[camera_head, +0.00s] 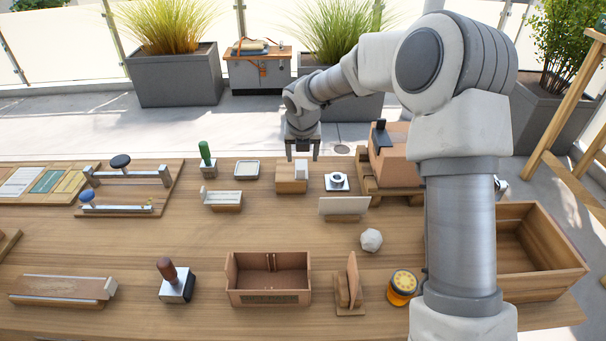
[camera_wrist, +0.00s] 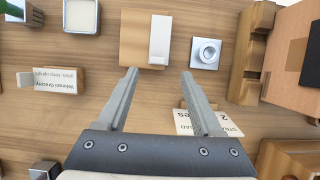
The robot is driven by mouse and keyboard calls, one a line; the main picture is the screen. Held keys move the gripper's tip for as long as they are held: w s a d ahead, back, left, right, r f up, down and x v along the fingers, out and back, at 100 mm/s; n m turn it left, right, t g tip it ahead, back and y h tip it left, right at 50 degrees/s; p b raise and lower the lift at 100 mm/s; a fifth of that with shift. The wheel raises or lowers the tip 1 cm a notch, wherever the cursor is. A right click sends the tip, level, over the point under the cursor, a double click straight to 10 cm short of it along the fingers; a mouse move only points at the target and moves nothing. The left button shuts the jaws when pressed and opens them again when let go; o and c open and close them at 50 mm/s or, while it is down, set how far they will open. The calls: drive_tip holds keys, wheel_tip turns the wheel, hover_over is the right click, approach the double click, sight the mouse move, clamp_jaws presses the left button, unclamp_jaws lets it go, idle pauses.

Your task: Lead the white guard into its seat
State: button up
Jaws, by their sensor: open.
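A small white upright piece, which looks like the white guard (camera_head: 302,168), is at the right side of a light wooden block (camera_head: 286,184) near the table's far side. In the wrist view the white guard (camera_wrist: 160,40) lies over the right part of the wooden block (camera_wrist: 133,42). My gripper (camera_head: 302,156) is open and empty, pointing down above the block. In the wrist view my gripper's fingertips (camera_wrist: 159,74) are spread, with the block and guard ahead of them, apart from both. I cannot tell which part is the seat.
A white square fitting with a round centre (camera_head: 337,182) stands right of the block. A cardboard box on a wooden stand (camera_head: 392,185) is further right. A white card (camera_head: 344,206) stands in front.

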sight(301, 169)
drive_tip(key=b+x, duration=0.1)
drive_tip(key=x, duration=0.6)
drive_tip(key=shift+w+a+f, duration=0.1)
drive_tip(key=shift+w+a, duration=0.05)
drive_tip(key=shift+a, duration=0.05)
clamp_jaws()
